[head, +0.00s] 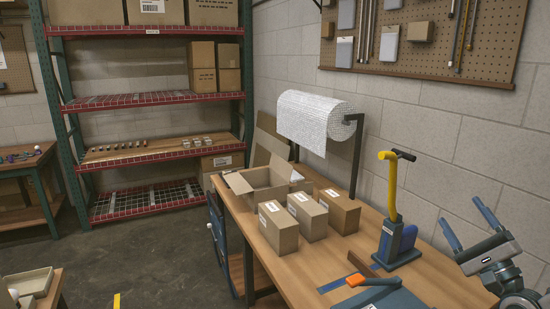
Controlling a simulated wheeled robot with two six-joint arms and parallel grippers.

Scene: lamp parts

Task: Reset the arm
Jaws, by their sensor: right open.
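My right gripper (460,212) is at the lower right of the head view. Its two blue-faced fingers point up and stand apart, with nothing between them. It is in front of the block wall, to the right of the workbench (330,264) and of the yellow-handled device (391,215) on the bench. My left gripper is not in the view.
Several closed cartons (279,227) and an open carton (262,183) stand on the bench. A bubble-wrap roll (309,118) hangs above it. An orange-handled tool (368,281) lies at the front. A shelf rack (148,98) stands at back left; the floor (160,258) before it is clear.

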